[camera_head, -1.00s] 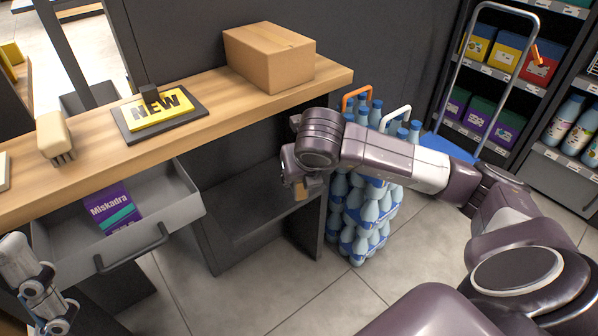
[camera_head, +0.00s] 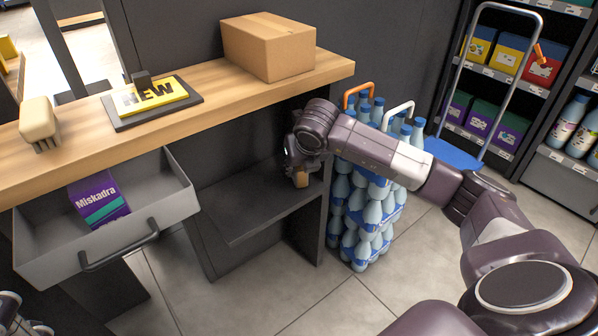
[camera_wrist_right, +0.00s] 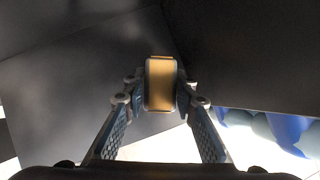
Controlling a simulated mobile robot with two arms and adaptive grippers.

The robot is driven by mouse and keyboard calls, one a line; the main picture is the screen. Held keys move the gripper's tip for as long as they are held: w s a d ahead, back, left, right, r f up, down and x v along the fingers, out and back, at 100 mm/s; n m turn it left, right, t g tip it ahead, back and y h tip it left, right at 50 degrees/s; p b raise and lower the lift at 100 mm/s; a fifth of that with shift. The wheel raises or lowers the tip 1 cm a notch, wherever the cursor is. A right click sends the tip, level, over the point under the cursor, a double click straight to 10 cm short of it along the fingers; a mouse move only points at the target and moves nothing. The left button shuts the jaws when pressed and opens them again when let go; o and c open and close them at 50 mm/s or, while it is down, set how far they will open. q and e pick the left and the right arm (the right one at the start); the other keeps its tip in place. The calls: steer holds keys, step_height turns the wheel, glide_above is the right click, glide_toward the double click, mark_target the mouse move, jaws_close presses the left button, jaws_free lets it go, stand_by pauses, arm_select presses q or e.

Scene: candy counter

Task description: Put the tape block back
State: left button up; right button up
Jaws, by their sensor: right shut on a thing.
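The tape block shows as a small tan block (camera_head: 301,178) below the counter, at the right end of the dark lower shelf. My right gripper (camera_head: 299,172) is shut on it. In the right wrist view the block (camera_wrist_right: 160,85) sits between the two fingertips, its tan face showing, with dark panels around it. The head view hides much of the block behind my gripper, and I cannot tell whether it touches the shelf (camera_head: 245,205). Part of my left arm (camera_head: 18,322) shows at the bottom left corner; its fingers cannot be made out.
An open grey drawer (camera_head: 165,205) holds a purple Miskadra box (camera_head: 98,200). The wooden counter (camera_head: 215,105) carries a cardboard box (camera_head: 268,47), a NEW sign (camera_head: 150,95) and a beige brush-like object (camera_head: 38,118). Stacked blue bottles (camera_head: 365,225) stand close right of the shelf.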

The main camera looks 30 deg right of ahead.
steer(key=shift+w+d+f, duration=0.2)
steer(key=shift+w, duration=0.15)
steer(key=shift+r, duration=0.1)
steer(key=o, duration=0.8)
